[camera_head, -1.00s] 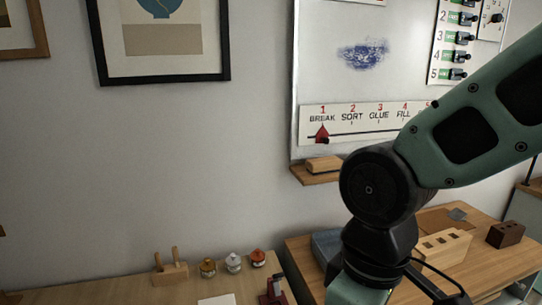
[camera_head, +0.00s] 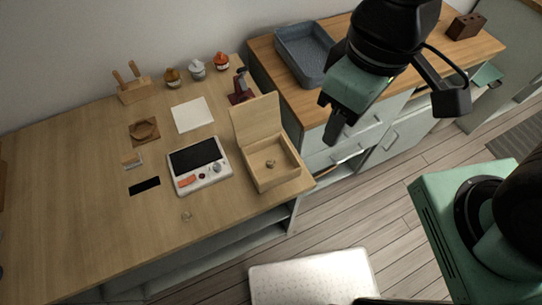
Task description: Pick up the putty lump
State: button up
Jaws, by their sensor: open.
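I cannot tell for certain which thing is the putty lump. A small greyish lump (camera_head: 270,164) lies inside an open wooden box (camera_head: 286,179) with its lid raised, near the right end of the wooden table. A small pale item (camera_head: 187,215) lies near the table's front edge, too small to make out. My gripper (camera_head: 331,120) is open and empty, pointing down to the right of the box and well apart from it. Its fingers are dark and partly overlap each other in this view.
The table (camera_head: 70,190) also bears a device with a dark screen (camera_head: 199,164), white paper (camera_head: 192,115), a brown square mat (camera_head: 144,141), several small jars and a tool block (camera_head: 132,92). A blue-grey tray (camera_head: 299,62) sits on the neighbouring counter. The table's left part is clear.

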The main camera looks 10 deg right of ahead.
aim_at(270, 164)
jog(key=k+u, duration=0.15)
jog(key=u, duration=0.2)
jog(key=k+u, duration=0.15)
jog(key=u, duration=0.2)
jog(key=k+u, duration=0.15)
jog(key=u, duration=0.2)
